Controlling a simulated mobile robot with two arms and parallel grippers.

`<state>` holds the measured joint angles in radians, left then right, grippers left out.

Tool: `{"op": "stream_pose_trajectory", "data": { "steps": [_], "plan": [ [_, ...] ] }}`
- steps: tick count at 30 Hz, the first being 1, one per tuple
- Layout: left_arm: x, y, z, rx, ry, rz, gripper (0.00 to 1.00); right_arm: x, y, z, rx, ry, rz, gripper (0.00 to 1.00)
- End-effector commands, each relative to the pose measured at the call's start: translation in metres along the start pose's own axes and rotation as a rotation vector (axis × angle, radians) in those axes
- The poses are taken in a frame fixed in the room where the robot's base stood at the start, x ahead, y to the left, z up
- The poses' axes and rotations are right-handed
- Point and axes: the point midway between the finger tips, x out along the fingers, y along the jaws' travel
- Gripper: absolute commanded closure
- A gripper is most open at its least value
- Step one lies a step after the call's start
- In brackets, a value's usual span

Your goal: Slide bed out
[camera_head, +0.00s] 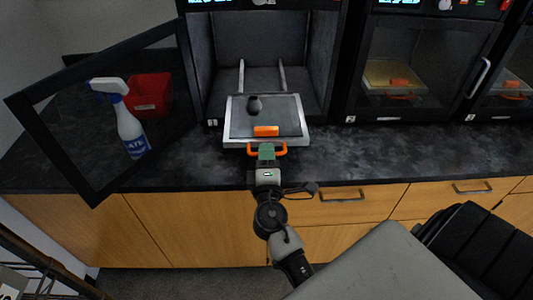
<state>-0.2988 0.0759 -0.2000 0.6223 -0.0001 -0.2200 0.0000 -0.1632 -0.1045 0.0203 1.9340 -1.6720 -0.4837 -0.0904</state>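The grey printer bed (238,123) sits on two rails (241,75) and sticks out of the open left printer (262,50) over the counter. An orange handle (252,150) is on its front edge. My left gripper is not in view.
The printer's glass door (100,110) is swung open to the left. A spray bottle (130,132) and a red bin (150,95) show through it. Closed printers (415,75) stand on the right. The dark counter (400,150) is clear there, with wooden drawers (345,208) below.

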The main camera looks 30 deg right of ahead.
Motion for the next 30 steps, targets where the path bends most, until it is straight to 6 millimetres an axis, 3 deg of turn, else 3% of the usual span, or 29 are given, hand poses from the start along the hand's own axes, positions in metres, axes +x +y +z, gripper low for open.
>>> {"op": "stream_pose_trajectory", "data": {
  "steps": [11,24,30],
  "plan": [
    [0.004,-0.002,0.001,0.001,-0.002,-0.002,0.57,-0.006,0.0,0.0,0.0,0.0,0.004,0.66],
    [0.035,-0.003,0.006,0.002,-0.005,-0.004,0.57,-0.088,-0.003,0.001,0.0,0.0,0.002,0.66],
    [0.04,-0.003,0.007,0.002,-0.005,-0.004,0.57,-0.106,0.0,0.0,0.0,0.0,0.004,0.66]
  ]
}}
